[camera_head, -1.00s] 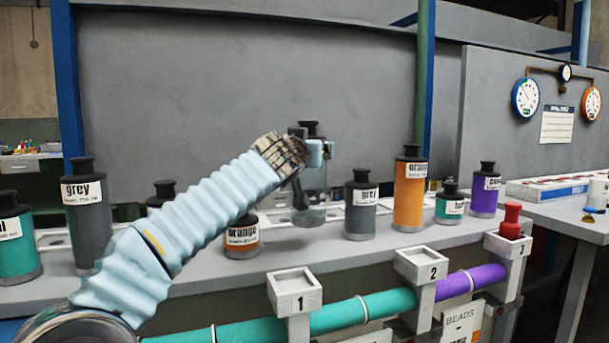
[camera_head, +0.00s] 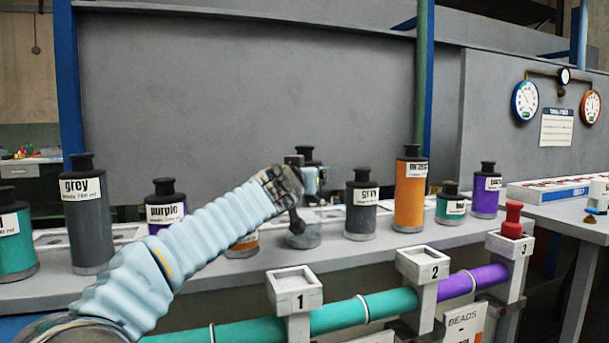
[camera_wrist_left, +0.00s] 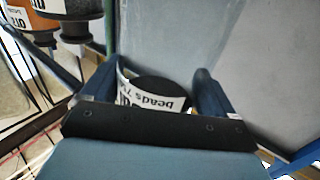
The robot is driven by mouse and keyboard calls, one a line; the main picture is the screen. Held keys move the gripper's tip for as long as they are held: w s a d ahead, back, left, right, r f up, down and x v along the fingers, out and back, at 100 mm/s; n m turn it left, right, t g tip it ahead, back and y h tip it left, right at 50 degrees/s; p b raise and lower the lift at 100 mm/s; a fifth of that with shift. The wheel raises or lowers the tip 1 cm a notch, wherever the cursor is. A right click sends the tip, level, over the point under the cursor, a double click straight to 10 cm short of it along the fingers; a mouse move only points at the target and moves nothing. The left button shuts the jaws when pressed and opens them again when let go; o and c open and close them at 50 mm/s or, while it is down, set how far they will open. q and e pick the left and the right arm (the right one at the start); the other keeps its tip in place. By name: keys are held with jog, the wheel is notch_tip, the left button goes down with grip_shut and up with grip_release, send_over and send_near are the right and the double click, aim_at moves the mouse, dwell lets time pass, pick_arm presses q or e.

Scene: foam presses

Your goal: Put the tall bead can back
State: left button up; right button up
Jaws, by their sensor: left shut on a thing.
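My left gripper (camera_head: 306,184) is shut on a tall bead can (camera_head: 303,238) with a black cap. The gripper and forearm hide most of its body in the head view. Its grey lower end shows at the counter top, between the short orange can and the short grey can. I cannot tell whether it touches the counter. In the left wrist view the held can's white "beads" label (camera_wrist_left: 160,104) and dark cap show between the fingers (camera_wrist_left: 165,95). The can looks about upright. My right gripper is out of view.
On the grey counter stand a tall grey can (camera_head: 86,225), a purple can (camera_head: 165,212), a short orange can (camera_head: 243,245) partly hidden, a short grey can (camera_head: 361,218), a tall orange can (camera_head: 410,200), a small teal can (camera_head: 450,208) and another purple can (camera_head: 486,198). Numbered posts stand in front.

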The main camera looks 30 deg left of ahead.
pick_arm(q)
jog(key=o, duration=1.7)
jog(key=b+v, duration=0.3)
jog(key=v, duration=0.9)
jog(key=shift+s+r, duration=0.1)
jog(key=shift+r, duration=0.05)
